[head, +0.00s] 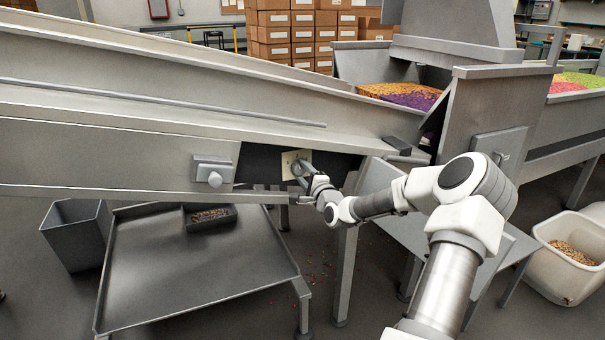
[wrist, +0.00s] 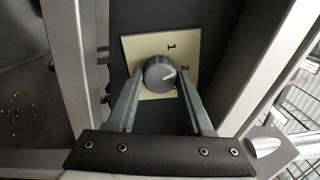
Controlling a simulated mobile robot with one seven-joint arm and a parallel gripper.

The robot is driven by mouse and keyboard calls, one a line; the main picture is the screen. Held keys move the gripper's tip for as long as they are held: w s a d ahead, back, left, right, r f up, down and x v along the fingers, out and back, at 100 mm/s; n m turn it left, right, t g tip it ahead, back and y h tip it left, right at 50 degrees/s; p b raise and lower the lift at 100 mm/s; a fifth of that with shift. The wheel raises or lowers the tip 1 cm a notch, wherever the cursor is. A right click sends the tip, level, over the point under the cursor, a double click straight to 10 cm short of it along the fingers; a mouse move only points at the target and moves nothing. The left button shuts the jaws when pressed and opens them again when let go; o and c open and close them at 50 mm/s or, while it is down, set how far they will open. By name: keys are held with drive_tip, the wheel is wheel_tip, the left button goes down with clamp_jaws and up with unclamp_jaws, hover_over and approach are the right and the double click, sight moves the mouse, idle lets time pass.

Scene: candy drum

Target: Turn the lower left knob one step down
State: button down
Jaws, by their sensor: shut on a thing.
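A round dark grey knob (wrist: 158,73) with a pale pointer line sits on a cream plate (wrist: 132,46) marked 1 and 2. The pointer line aims toward the right of the wrist view, near the 2. My gripper (wrist: 160,76) has one finger on each side of the knob and is shut on it. In the head view my gripper (head: 301,170) reaches the cream plate (head: 286,160) on the dark panel of the machine, and mostly hides the knob.
A grey box with a round button (head: 214,178) is on the machine's side, left of the plate. A low metal table (head: 190,265) with a small tray (head: 184,220) stands below. A grey bin (head: 75,240) is at left. Metal legs stand close below my arm.

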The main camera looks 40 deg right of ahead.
drive_tip(key=n, duration=0.3)
drive_tip(key=shift+n+b, duration=0.75)
drive_tip(key=shift+n, duration=1.35)
drive_tip(key=shift+c, duration=1.5)
unclamp_jaws()
drive_tip(key=p+v, duration=0.4)
drive_tip(key=v, duration=1.3)
drive_tip(key=shift+s, duration=0.25)
drive_tip(key=shift+w, duration=0.1)
